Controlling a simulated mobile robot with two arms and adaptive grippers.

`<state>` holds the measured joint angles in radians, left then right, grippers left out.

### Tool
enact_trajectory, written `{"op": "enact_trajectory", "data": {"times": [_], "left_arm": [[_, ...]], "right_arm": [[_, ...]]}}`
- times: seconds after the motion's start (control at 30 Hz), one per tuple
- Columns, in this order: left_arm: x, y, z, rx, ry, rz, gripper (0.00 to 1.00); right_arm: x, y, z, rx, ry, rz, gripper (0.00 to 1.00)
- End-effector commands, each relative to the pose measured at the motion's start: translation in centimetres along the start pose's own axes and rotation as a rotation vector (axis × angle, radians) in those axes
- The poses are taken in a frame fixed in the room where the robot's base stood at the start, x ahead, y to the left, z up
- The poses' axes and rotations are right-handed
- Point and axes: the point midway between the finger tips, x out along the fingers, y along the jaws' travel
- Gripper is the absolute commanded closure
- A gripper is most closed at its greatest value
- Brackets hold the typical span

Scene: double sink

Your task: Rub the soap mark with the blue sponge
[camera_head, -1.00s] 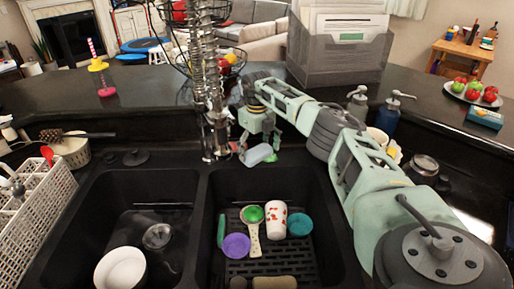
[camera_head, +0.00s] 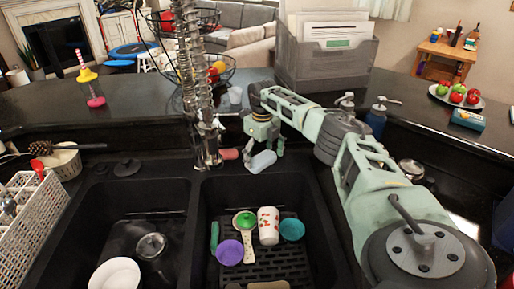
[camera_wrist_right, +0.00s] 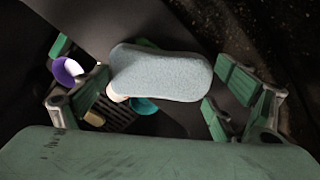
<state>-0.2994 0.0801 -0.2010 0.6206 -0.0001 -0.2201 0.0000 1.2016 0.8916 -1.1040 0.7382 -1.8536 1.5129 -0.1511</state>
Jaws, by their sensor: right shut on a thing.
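The pale blue sponge (camera_head: 263,161) is in my right gripper (camera_head: 263,150), at the back edge of the right sink basin, just right of the tap. In the right wrist view the sponge (camera_wrist_right: 160,75) lies across the space between the two green fingers of the right gripper (camera_wrist_right: 150,88). I cannot tell whether the sponge touches the counter. I cannot make out the soap mark in either view. My left gripper is not in view.
The tap (camera_head: 207,150) stands close left of the sponge, with a pinkish object (camera_head: 229,154) between them. The right basin holds a purple bowl (camera_head: 229,252), a patterned cup (camera_head: 268,226), a teal bowl (camera_head: 292,229) and a green-and-cream brush (camera_head: 246,228). A soap bottle (camera_head: 376,120) stands behind my right arm.

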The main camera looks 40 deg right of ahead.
Motion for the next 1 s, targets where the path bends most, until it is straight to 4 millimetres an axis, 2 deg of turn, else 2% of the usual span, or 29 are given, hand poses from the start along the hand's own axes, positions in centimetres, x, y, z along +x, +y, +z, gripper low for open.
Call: {"op": "enact_trajectory", "data": {"times": [0.2, 0.4, 0.83, 1.0], "left_arm": [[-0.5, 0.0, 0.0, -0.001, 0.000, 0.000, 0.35], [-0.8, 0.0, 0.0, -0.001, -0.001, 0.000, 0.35], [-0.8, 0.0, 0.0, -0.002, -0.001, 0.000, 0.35], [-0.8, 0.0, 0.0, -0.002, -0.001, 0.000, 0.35]], "right_arm": [[0.1, -1.5, -1.2, 0.000, 0.001, 0.001, 0.26], [0.3, -1.6, -1.3, -0.001, 0.001, 0.001, 0.25], [0.2, 0.9, 0.6, -0.003, 0.000, 0.001, 0.25], [0.2, 1.3, 0.9, -0.001, 0.001, 0.001, 0.25]]}}
